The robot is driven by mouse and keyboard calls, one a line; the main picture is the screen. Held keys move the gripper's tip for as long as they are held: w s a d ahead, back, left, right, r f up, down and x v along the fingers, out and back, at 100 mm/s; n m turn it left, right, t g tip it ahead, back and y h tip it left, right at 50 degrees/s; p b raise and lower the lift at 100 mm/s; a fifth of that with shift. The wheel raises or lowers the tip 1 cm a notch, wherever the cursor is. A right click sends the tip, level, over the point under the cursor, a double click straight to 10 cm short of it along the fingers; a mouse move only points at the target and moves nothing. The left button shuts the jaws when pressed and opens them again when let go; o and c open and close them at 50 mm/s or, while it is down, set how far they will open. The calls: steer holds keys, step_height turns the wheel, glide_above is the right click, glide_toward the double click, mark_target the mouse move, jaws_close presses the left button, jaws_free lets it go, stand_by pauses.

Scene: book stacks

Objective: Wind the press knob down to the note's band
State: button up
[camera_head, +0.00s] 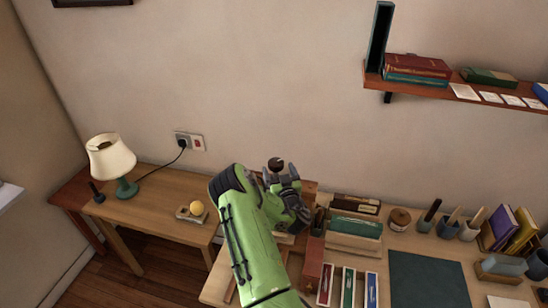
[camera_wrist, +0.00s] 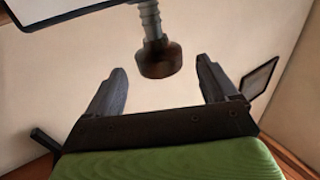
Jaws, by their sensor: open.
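The press knob (camera_wrist: 160,60) is dark brown and round, on a grey threaded screw (camera_wrist: 150,20) in the wrist view. It stands between the two fingers of my gripper (camera_wrist: 162,70), with a gap on each side, so the fingers do not appear to touch it. In the head view the knob (camera_head: 275,162) shows as a dark top at my gripper (camera_head: 279,173), above the back of the desk. My gripper is open and empty. My arm hides most of the press. I cannot make out the note's band in either view.
A wall shelf (camera_head: 430,88) holds books and cards. A lamp (camera_head: 112,160) stands on the left table.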

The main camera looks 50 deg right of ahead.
mark_target(274, 159)
steer(key=p+x, duration=0.1)
steer(key=x, duration=0.5)
steer(key=shift+w+d, duration=0.1)
steer(key=shift+c, duration=0.4)
steer(key=c, duration=0.9)
steer(key=shift+b, duration=0.35)
steer(key=shift+f+m+g+h+b, duration=0.15)
steer(key=shift+m+g+h+b, duration=0.15)
steer(key=shift+b, duration=0.6)
